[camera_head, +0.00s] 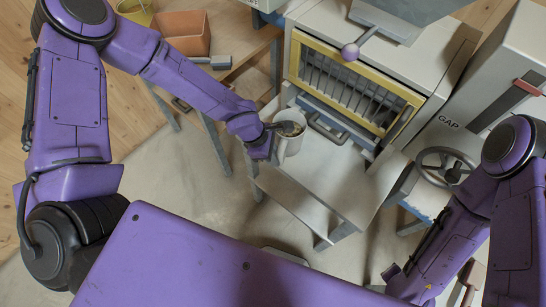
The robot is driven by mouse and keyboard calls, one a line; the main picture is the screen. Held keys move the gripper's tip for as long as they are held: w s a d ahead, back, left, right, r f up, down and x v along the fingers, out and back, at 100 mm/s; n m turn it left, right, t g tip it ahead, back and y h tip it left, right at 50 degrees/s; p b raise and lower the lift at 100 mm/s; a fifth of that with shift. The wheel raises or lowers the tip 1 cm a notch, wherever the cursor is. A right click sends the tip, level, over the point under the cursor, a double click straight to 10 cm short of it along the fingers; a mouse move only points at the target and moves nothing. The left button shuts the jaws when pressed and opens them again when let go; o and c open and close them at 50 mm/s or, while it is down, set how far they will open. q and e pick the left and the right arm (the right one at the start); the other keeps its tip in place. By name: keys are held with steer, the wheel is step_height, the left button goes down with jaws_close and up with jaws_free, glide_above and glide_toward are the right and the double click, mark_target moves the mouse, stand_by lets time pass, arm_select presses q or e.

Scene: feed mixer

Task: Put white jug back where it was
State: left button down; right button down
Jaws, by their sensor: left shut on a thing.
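The white jug (291,133) is in the middle of the head view, with brownish contents showing at its open top. My left gripper (272,138) is shut on the jug at its left side. The jug appears upright, just in front of the machine with the yellow-framed grate; I cannot tell whether it touches the grey shelf (325,185) below. My right arm comes in at the lower right, and its gripper (466,288) is only partly seen at the bottom edge, so its fingers cannot be read.
A wooden table (245,50) at upper left bears an orange bin (183,33) and a yellow container (134,10). The feed machine (350,85) has a purple-knobbed lever (350,52). A handwheel (444,166) stands at right. The grey shelf's right part is clear.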

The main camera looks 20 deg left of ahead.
arm_select(q)
steer(key=c, duration=1.3)
jaws_free()
steer(key=o, duration=0.4)
steer(key=shift+a, duration=0.1)
steer(key=shift+s+r, duration=0.1)
steer(key=shift+s, duration=0.1)
